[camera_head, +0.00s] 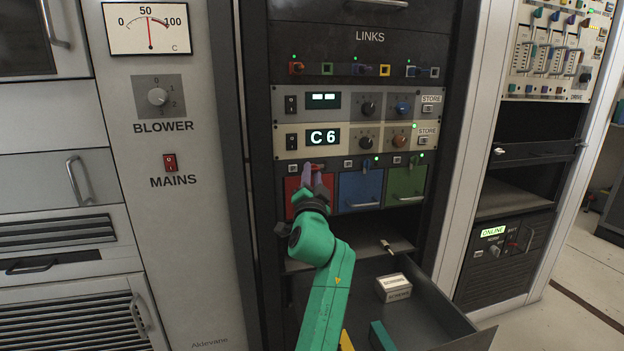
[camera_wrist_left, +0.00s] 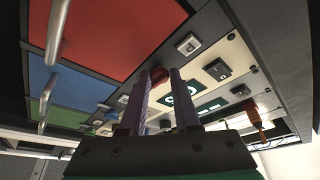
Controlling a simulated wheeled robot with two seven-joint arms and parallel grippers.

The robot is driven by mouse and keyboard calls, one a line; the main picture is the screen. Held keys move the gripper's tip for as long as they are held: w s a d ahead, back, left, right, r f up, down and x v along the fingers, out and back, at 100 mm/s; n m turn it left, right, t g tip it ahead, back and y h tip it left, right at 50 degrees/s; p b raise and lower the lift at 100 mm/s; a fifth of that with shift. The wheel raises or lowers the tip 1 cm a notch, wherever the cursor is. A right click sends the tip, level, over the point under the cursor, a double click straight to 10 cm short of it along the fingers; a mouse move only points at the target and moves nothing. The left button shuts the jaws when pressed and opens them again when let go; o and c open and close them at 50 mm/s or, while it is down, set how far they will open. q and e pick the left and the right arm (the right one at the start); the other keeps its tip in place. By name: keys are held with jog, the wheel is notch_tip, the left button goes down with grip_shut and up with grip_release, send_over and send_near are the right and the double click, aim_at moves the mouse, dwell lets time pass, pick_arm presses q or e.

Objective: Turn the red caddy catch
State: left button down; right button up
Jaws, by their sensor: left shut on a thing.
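The red caddy (camera_head: 292,186) is at the left of a row of three in the middle rack; its red front (camera_wrist_left: 120,35) fills the upper left of the left wrist view. My left gripper (camera_head: 313,172) is at the upper part of the red caddy, its arm coming up from below. In the left wrist view its two pale purple fingers (camera_wrist_left: 160,82) are shut on the red catch (camera_wrist_left: 158,75), which shows between their tips. In the head view the gripper mostly hides the catch. My right gripper is not in view.
A blue caddy (camera_head: 360,190) and a green caddy (camera_head: 406,185) with bar handles sit to the right. Above is a cream panel reading C 6 (camera_head: 323,137). Below, an open drawer (camera_head: 440,310) juts out, holding a labelled block (camera_head: 394,288) and a green block (camera_head: 381,336).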

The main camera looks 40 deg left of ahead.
pick_arm(q)
jog(key=shift+f, duration=0.1)
jog(key=c, duration=0.7)
grip_release()
jog(key=shift+o, duration=0.2)
jog(key=b+v, duration=0.1)
jog(key=v, duration=1.1)
jog(key=shift+b, duration=0.4)
